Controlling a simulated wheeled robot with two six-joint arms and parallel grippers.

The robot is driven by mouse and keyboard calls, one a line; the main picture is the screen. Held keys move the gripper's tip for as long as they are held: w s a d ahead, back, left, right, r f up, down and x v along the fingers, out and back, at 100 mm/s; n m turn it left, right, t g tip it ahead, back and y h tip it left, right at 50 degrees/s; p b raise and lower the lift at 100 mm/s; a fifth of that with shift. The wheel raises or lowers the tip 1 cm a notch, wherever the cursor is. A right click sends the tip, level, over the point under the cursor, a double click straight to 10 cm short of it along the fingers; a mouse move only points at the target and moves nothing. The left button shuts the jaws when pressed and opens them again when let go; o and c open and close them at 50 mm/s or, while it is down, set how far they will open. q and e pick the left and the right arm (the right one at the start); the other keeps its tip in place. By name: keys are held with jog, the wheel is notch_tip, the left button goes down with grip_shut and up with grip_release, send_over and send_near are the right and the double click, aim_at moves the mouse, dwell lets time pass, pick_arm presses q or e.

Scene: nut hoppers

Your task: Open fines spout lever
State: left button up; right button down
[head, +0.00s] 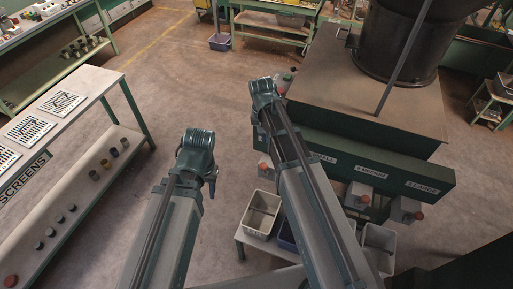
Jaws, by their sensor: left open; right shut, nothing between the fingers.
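A green hopper machine (400,170) stands at the right, with a row of grey spouts along its front. The spout at the right (405,209) and the one beside it (358,195) each have an orange-red knob. Another spout (264,167) shows in part at the left end, left of my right arm. Labels for small, medium and large sit above; I see no fines label. My two raised arms reach up the picture, the right one covering part of the machine's front.
A low stand below the spouts holds a pale bin (262,213), a blue bin (287,237) and another pale bin (379,240). A screens bench (85,80) stands at the left. The floor (165,95) between bench and machine is clear.

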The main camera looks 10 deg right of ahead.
jog(key=shift+w+r, duration=0.2)
jog(key=shift+w, duration=0.15)
jog(key=f+b, duration=0.6)
jog(key=f, duration=0.1)
jog(key=d+f+b, duration=0.1)
jog(key=f+b, duration=0.2)
jog(key=b, duration=0.1)
jog(key=shift+w+f, duration=0.15)
jog(key=s, duration=0.1)
jog(key=s+a, duration=0.1)
jog(key=s+b, duration=0.1)
jog(key=shift+s+a+f, duration=0.1)
jog(key=shift+a+f, duration=0.05)
jog(key=shift+f, duration=0.25)
jog(key=shift+s+a, duration=0.1)
jog(key=shift+s, duration=0.05)
jog(key=shift+s+a+f, duration=0.1)
jog(key=shift+s, duration=0.15)
